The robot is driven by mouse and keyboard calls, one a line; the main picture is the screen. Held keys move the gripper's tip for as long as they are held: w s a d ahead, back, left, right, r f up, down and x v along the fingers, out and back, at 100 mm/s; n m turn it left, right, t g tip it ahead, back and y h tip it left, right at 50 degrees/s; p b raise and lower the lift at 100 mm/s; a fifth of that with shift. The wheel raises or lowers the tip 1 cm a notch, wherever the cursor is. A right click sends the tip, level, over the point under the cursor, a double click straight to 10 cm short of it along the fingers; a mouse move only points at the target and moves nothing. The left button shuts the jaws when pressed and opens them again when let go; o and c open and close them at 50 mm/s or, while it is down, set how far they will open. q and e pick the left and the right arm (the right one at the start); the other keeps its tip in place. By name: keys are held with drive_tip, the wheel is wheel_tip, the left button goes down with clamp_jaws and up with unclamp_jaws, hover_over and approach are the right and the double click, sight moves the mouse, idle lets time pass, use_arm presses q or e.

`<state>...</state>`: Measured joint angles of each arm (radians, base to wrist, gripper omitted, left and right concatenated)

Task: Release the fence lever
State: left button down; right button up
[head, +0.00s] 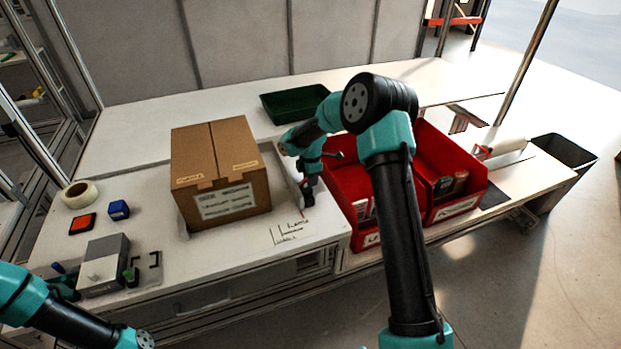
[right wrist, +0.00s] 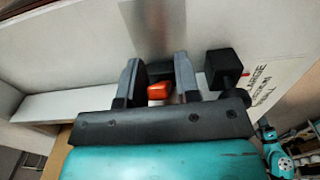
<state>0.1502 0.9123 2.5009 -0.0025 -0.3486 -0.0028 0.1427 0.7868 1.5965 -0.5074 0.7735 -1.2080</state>
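The fence (head: 283,165) is a pale upright strip along the right side of the cardboard box (head: 220,192). My right gripper (head: 308,190) points down beside the fence. In the right wrist view, an orange lever end (right wrist: 158,91) with black parts behind it lies between the two fingers of my right gripper (right wrist: 158,66). The fingers stand apart on either side of the lever, and I see no firm contact. In the head view the lever is mostly hidden by the gripper. My left gripper (head: 66,284) is low at the left by the grey block, small and partly hidden.
Two red bins (head: 368,238) stand right of the fence, behind my right arm. A green tray (head: 292,103) lies at the back. A tape roll (head: 80,194), a blue block (head: 118,210), an orange pad (head: 82,224) and a grey block (head: 103,262) sit at the left.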

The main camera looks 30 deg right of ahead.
clamp_jaws()
drive_tip(key=shift+r+h, duration=0.1)
drive_tip(key=shift+h, duration=0.2)
drive_tip(key=shift+a+r+g+h, duration=0.15)
drive_tip(key=shift+a+r+h, duration=0.15)
drive_tip(key=shift+h, duration=0.6)
drive_tip(key=shift+a+r+g+h, duration=0.15)
drive_tip(key=shift+a+r+h, duration=0.1)
drive_tip(key=shift+h, duration=0.65)
drive_tip(key=shift+o, duration=1.4)
unclamp_jaws()
drive_tip(key=shift+w, duration=0.1)
drive_tip(key=s+v, duration=0.1)
drive_tip(key=v, duration=1.6)
drive_tip(key=shift+w+r, duration=0.2)
drive_tip(key=shift+w, duration=0.25)
